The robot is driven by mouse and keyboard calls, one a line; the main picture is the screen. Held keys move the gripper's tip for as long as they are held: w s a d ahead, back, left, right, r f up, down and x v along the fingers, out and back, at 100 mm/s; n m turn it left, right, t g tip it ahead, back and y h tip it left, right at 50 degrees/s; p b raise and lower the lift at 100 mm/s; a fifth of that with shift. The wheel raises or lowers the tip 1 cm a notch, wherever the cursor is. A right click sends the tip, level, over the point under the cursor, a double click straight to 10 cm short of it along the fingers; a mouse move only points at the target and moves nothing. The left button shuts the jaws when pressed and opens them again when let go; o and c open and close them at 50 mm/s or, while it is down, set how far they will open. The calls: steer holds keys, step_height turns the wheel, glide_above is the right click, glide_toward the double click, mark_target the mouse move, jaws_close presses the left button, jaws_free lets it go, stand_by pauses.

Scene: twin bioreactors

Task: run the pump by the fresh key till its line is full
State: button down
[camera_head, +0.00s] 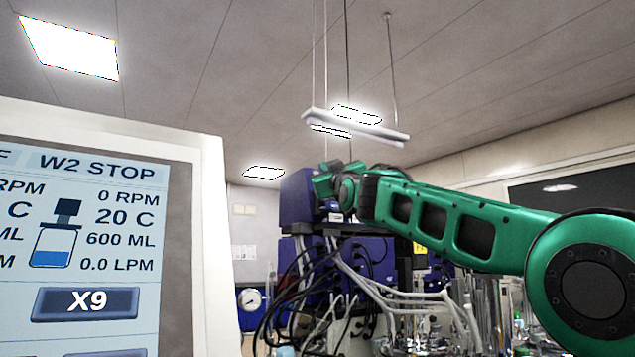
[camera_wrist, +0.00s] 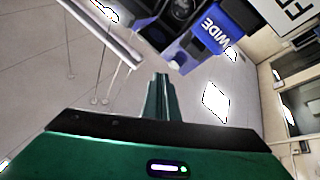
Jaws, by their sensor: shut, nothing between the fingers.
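My gripper (camera_wrist: 158,95) is shut and empty in the wrist view, its green fingers together and pointing up the picture. Beyond the tips is a blue part (camera_wrist: 205,38) lettered WIDE beside dark round parts (camera_wrist: 170,10); I cannot tell whether it belongs to the pump. In the head view my arm reaches in from the right and its end is up by the blue equipment stack (camera_head: 295,200). No key marked fresh can be read, and the pump's line cannot be made out.
A large screen (camera_head: 80,240) at left reads W2 STOP, 0 RPM, 20 C, 600 ML, 0.0 LPM, with an X9 button (camera_head: 86,303). Cables and tubes (camera_head: 375,280) hang below the blue stack near glassware. A lamp (camera_head: 355,125) hangs from the ceiling.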

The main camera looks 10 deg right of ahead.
steer(key=shift+s+d+r, duration=0.1)
steer(key=shift+s, duration=0.35)
steer(key=s+d+r, duration=0.1)
steer(key=s, duration=0.4)
steer(key=shift+s+d+r, duration=0.3)
steer(key=shift+d, duration=0.1)
steer(key=shift+s, duration=0.1)
stand_by(0.4)
